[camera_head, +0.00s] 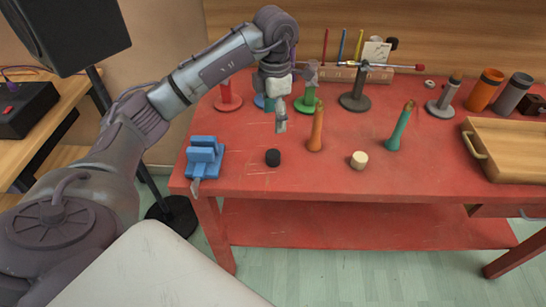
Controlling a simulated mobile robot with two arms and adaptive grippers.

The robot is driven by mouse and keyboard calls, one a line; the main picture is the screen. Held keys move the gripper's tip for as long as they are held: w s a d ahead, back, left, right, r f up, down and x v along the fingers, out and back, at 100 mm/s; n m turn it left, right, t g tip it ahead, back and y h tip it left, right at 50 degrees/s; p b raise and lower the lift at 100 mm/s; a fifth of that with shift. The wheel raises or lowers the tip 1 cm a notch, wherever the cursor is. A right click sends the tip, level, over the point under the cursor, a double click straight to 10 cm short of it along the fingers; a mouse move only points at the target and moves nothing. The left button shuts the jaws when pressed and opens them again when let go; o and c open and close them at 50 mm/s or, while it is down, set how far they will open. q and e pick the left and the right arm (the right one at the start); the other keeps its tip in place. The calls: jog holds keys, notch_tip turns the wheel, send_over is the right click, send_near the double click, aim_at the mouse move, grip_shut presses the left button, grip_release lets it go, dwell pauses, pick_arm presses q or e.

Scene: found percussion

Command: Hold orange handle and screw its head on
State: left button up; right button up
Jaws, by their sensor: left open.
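An orange handle (316,129) stands upright on the red table (310,182). A teal handle (398,131) stands to its right, leaning slightly. Two small round pieces that look like heads lie near the front: a black one (272,157) left of the orange handle and a cream one (358,159) to its right. Which one belongs to the orange handle I cannot tell. My left gripper (281,125) is open, pointing down, left of the orange handle and apart from it. Its fingers are seen nearly edge-on. My right gripper is out of view.
A blue vise (204,157) sits at the table's left edge. Round-based stands, including a grey one (354,101), line the back. A wooden tray (510,145) and orange cup (484,90) are at right. The front middle has free room.

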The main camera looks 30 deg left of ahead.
aim_at(273, 154)
pick_arm(q)
notch_tip(273, 154, down, 9)
jog(key=shift+d+r+p, duration=0.1)
jog(key=shift+p, duration=0.3)
dwell(0.4)
jog(key=shift+s+f, duration=0.1)
jog(key=shift+f, duration=0.35)
notch_tip(273, 154, down, 4)
jog(key=shift+s+f+p, duration=0.1)
jog(key=shift+f+p, duration=0.05)
jog(key=shift+p, duration=0.6)
jog(key=shift+a, duration=0.2)
jog(key=c, duration=1.1)
